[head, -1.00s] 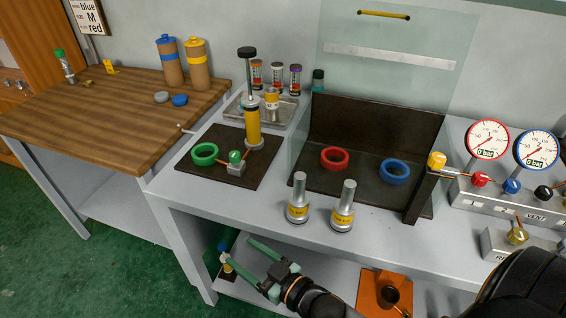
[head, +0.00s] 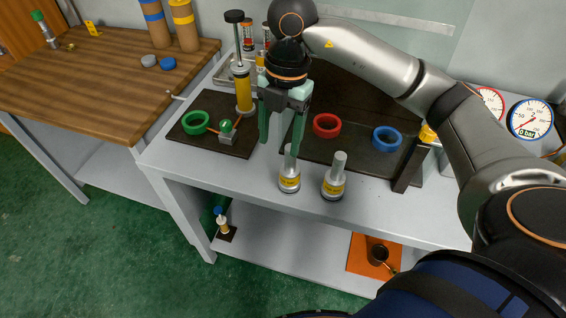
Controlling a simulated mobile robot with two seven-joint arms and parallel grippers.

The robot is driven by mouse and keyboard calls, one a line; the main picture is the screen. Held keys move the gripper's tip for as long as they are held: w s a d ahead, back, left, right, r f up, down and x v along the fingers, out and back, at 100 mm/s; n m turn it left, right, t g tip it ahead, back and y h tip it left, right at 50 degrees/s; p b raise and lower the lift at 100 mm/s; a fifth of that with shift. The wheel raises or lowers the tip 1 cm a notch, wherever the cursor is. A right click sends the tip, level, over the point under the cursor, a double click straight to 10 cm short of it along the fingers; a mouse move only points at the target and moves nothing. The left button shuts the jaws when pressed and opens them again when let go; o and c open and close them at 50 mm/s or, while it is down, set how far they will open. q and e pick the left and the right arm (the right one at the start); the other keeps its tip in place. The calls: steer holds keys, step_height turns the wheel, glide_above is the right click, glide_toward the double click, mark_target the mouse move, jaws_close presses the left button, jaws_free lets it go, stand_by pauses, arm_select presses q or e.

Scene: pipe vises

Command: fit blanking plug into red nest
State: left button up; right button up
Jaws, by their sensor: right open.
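My right gripper (head: 281,143) is open, fingers pointing down, just above and around the left plug's stem top in the picture; the right finger partly covers that stem. I cannot tell whether they touch. My left gripper is not in view.
A blue ring (head: 387,139) lies right of the red nest, beside a dark post (head: 407,170). A green ring (head: 196,122) and a yellow-bodied upright tool (head: 243,90) are at left. Gauges (head: 530,119) stand at far right, partly behind my arm. A lower shelf holds an orange mat (head: 361,262).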

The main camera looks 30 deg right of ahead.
mark_target(290, 160)
steer(key=d, duration=0.1)
steer(key=d+h, duration=0.1)
steer(key=w+d+r+m, duration=0.1)
steer(key=shift+d+r+h, duration=0.1)
steer(key=shift+h, duration=0.2)
step_height(290, 160, down, 6)
steer(key=shift+f+b, duration=0.1)
steer(key=shift+b, duration=0.2)
steer(key=shift+w+d+f+p, duration=0.1)
steer(key=shift+w+f+p, duration=0.1)
steer(key=shift+f, duration=1.25)
steer(key=shift+w+d+f+p, duration=0.1)
steer(key=shift+f+p, duration=0.1)
steer(key=shift+f, duration=1.25)
steer(key=shift+c, duration=0.4)
jaws_close()
steer(key=shift+r, duration=0.1)
